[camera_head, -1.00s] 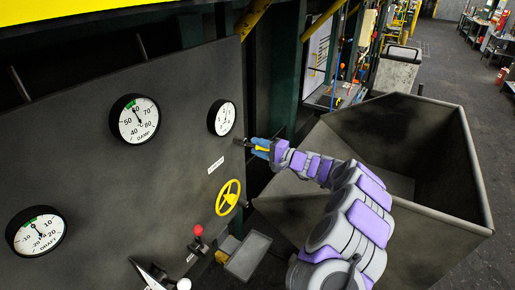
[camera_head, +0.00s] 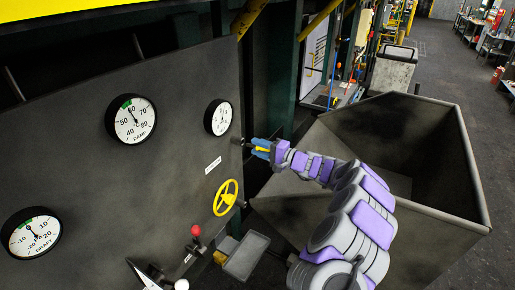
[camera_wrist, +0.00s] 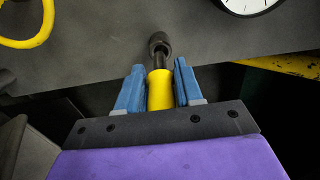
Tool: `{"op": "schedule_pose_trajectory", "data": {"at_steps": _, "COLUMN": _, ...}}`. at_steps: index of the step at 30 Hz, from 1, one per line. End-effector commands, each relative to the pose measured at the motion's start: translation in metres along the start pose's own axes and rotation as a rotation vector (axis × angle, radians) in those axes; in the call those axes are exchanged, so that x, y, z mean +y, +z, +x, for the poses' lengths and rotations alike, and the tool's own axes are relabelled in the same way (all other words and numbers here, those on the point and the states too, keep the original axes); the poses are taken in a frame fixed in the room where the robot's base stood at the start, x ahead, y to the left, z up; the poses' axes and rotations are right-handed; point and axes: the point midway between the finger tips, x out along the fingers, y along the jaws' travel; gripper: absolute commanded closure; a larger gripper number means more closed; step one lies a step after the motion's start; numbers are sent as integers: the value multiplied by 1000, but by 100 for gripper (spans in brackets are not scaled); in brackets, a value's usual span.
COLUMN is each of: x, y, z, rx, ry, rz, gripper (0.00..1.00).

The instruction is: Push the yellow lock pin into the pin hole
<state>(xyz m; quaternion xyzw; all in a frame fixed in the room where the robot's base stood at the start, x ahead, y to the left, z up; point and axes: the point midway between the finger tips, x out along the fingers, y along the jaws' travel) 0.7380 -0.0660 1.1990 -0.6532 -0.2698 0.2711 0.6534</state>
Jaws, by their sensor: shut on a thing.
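The yellow lock pin (camera_wrist: 160,91) lies between the two blue fingers of my gripper (camera_wrist: 160,84) in the wrist view. Its dark shaft points away from me to a round dark collar (camera_wrist: 158,42) on the grey panel. The shaft's tip meets or overlaps the collar; how deep it sits is not clear, and the hole itself is hidden. In the head view my gripper (camera_head: 260,149) is shut on the pin beside the panel's right edge, below the small gauge.
The grey panel (camera_head: 90,180) carries several gauges, a yellow handwheel (camera_head: 226,197) below my gripper and a red-knobbed lever (camera_head: 196,231). A large dark open bin (camera_head: 300,205) stands right of the panel, under and behind my arm.

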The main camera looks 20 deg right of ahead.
Motion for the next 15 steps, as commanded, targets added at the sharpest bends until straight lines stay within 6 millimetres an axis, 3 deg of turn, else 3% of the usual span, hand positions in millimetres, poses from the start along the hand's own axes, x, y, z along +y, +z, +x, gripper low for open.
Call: {"op": "schedule_pose_trajectory", "data": {"at_steps": 15, "x": 0, "y": 0, "z": -19, "rx": 1, "ry": -2, "rz": 2, "gripper": 100}}
